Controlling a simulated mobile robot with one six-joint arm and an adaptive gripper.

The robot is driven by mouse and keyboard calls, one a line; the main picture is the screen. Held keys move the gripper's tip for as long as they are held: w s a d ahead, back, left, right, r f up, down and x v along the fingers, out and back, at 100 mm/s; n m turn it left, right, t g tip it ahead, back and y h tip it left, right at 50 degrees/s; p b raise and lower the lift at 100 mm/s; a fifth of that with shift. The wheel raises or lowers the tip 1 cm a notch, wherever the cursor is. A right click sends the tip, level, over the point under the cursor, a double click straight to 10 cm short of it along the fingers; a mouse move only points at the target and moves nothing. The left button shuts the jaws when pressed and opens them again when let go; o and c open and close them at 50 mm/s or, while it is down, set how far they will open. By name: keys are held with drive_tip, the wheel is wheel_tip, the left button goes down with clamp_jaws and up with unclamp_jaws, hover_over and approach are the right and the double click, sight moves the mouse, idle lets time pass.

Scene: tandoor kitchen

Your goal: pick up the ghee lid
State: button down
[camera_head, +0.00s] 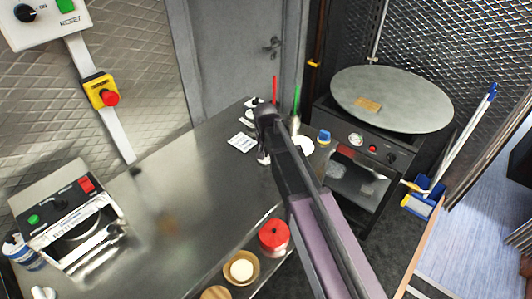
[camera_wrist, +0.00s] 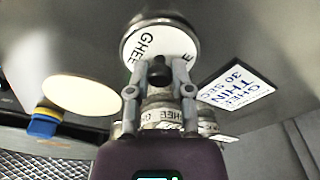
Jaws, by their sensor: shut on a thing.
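The ghee lid (camera_wrist: 150,38) is a round white disc with a dark metal rim, GHEE lettering and a black knob, in the upper middle of the wrist view. My gripper (camera_wrist: 159,86) is shut on the lid, its fingers on either side of the knob. A metal pot with a GHEE band (camera_wrist: 172,114) shows behind the fingers, partly hidden by them. I cannot tell whether the lid touches the pot. In the head view my gripper (camera_head: 264,122) is at the far end of the steel counter, and my arm hides most of the lid and pot.
A GHEE THIN 30 SEC card (camera_wrist: 237,84) lies close by on the counter (camera_head: 190,170). A white disc (camera_wrist: 80,95) and a blue-yellow item (camera_wrist: 44,123) are on the other side. Red (camera_head: 275,90) and green (camera_head: 296,99) upright handles stand near my gripper. The counter's middle is clear.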

drive_tip(key=shift+r+p, duration=1.4)
drive_tip(key=shift+r, duration=0.1)
drive_tip(key=s+d, duration=0.1)
drive_tip(key=s, duration=0.4)
drive_tip(key=s+d+r+p, duration=0.1)
drive_tip(key=s+d, duration=0.1)
drive_tip(key=s, duration=0.3)
drive_tip(key=s+d+r, duration=0.1)
drive_tip(key=s+d, duration=0.1)
drive_tip(key=s, duration=0.3)
drive_tip(key=shift+s+p, duration=0.15)
drive_tip(key=shift+p, duration=0.25)
drive_tip(key=shift+f, duration=0.1)
